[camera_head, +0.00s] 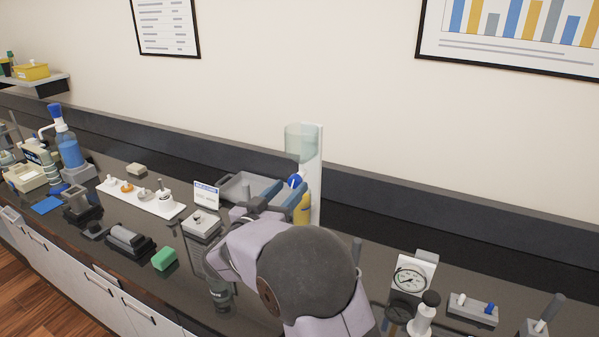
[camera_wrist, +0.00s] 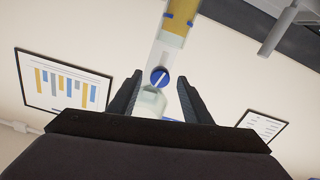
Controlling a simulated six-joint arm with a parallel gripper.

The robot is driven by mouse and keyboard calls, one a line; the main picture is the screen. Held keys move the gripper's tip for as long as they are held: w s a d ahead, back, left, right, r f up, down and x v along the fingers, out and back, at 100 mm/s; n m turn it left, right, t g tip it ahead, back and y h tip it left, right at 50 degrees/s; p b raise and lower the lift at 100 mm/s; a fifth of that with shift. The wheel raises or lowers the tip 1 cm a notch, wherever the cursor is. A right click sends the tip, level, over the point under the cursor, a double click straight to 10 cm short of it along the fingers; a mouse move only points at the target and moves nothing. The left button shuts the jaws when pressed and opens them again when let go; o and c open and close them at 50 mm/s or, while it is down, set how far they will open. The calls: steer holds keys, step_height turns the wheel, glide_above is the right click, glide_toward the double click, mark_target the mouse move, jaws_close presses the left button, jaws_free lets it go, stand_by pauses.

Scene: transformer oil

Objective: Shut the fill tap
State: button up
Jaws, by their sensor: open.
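The fill tap is a round blue knob with a white line across it, and it shows in the wrist view (camera_wrist: 160,77) and the head view (camera_head: 295,181). The line runs slightly slanted from lower left to upper right in the wrist view. The tap sits on a white upright stand (camera_head: 316,165), below a clear pale-green vessel (camera_head: 301,143) and above a yellow-filled vessel (camera_head: 302,210). In the wrist view my gripper (camera_wrist: 159,80) is open, its dark fingers on either side of the knob with gaps visible. My arm hides part of the stand in the head view.
A grey-blue tray (camera_head: 238,188) stands just left of the stand. A pressure gauge (camera_head: 410,281) and a grey block with small fittings (camera_head: 473,307) stand to the right. A green block (camera_head: 164,258) and a white strip with small parts (camera_head: 140,198) lie to the left.

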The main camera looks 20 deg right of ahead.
mark_target(300, 176)
steer(key=shift+p+x, duration=1.3)
steer(key=shift+x, duration=1.5)
steer(key=shift+p+x, duration=0.3)
steer(key=shift+x, duration=0.6)
steer(key=shift+f, duration=0.1)
steer(key=c, duration=1.1)
steer(key=shift+b, duration=0.3)
